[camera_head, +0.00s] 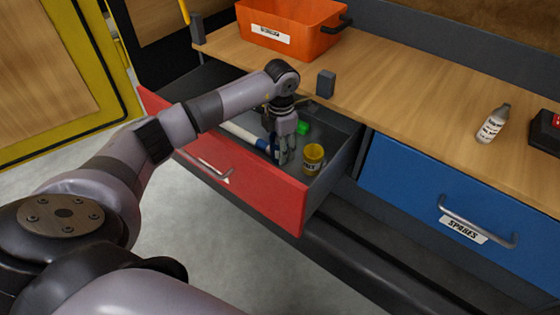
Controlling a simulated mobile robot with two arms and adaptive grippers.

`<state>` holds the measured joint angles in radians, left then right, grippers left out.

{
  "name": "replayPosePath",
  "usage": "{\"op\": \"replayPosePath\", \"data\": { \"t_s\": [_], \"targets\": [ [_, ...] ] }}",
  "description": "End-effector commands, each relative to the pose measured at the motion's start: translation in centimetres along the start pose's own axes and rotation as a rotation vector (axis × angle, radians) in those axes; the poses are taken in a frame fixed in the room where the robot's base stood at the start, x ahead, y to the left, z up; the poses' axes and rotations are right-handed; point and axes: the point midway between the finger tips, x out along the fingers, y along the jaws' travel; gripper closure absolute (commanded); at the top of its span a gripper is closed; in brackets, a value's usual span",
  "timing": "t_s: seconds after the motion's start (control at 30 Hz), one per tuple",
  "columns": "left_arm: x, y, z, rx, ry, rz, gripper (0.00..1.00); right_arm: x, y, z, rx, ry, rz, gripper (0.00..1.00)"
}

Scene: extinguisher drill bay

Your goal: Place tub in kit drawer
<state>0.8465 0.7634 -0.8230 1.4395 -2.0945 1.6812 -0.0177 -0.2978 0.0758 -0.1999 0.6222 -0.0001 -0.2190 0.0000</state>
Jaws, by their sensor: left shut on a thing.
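A small yellow tub (313,160) with a pale label stands upright inside the open red drawer (262,191), near its right wall. My left gripper (284,158) points down into this drawer, just left of the tub. Its fingers look close together and a narrow dark gap shows between them and the tub. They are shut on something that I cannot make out. The blue end of a white roll (240,132) lies right beside the fingers on the left. A green item (303,128) lies behind the gripper. My right gripper is not in view.
A wooden worktop (410,90) runs above the drawers and carries an orange bin (290,25), a white bottle (493,123) and a dark box at the right edge. A shut blue drawer (410,183) labelled SPARES is to the right. Grey floor is clear in front.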

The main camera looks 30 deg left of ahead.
Motion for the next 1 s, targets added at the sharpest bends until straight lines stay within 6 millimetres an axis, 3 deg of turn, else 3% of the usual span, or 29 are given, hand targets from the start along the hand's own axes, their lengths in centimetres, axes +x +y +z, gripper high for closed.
{"op": "replayPosePath", "data": {
  "t_s": [0.1,0.37,0.6,0.97,1.0],
  "targets": [
    [1.9,0.0,0.0,0.0,0.0,-0.001,0.89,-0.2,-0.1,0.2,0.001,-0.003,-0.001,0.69],
    [3.7,0.0,0.1,0.0,-0.001,0.0,0.89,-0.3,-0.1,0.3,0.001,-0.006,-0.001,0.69],
    [7.0,0.0,0.0,0.0,-0.001,0.0,0.89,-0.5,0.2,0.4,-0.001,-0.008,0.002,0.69],
    [7.5,0.1,0.1,0.001,-0.002,0.001,0.89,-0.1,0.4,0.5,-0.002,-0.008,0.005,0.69],
    [7.5,0.0,0.0,0.001,-0.001,0.001,0.54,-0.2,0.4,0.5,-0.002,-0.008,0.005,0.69]
  ]
}}
